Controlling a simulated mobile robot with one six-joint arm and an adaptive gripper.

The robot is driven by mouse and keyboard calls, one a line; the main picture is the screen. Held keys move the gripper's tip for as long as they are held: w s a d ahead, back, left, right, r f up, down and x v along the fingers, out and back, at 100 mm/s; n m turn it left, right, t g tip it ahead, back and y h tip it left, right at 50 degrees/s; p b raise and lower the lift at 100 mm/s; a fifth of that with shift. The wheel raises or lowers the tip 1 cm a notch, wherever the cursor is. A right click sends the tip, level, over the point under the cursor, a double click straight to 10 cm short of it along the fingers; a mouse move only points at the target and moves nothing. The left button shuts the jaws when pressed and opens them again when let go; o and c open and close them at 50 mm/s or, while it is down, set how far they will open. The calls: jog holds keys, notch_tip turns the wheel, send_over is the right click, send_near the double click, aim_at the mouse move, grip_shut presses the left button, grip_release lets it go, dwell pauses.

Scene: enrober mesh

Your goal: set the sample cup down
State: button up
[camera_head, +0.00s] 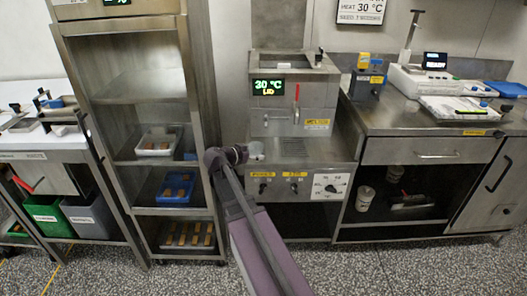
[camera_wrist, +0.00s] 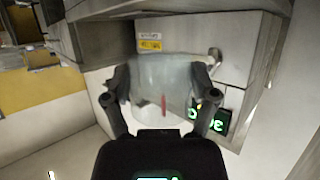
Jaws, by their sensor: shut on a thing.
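The sample cup (camera_head: 257,150) is a small pale, translucent cup. In the head view it is at the left front of the steel machine (camera_head: 293,130), just right of my gripper (camera_head: 240,154). In the wrist view the cup (camera_wrist: 160,75) sits between the two dark fingers of my gripper (camera_wrist: 162,90), which are shut on its sides. The machine with its green display and red-handled valve is behind the cup. I cannot tell whether the cup's base touches the machine's ledge.
A steel rack (camera_head: 132,95) with a white tray (camera_head: 158,140) and a blue tray (camera_head: 176,188) stands close to the left of my arm. Control knobs are below the ledge. A steel counter (camera_head: 400,140) with instruments is to the right, with clear space at its front.

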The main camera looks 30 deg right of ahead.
jog(key=w+d, duration=0.4)
jog(key=d, duration=0.1)
jog(key=w+d+f, duration=0.1)
jog(key=w+d, duration=0.1)
jog(key=shift+w+d+b, duration=0.15)
jog(key=shift+w+b, duration=0.05)
jog(key=shift+b, duration=0.15)
jog(key=shift+f+b, duration=1.75)
jog(key=shift+b, duration=0.05)
jog(key=shift+f, duration=0.1)
jog(key=o, duration=1)
jog(key=shift+o, duration=0.2)
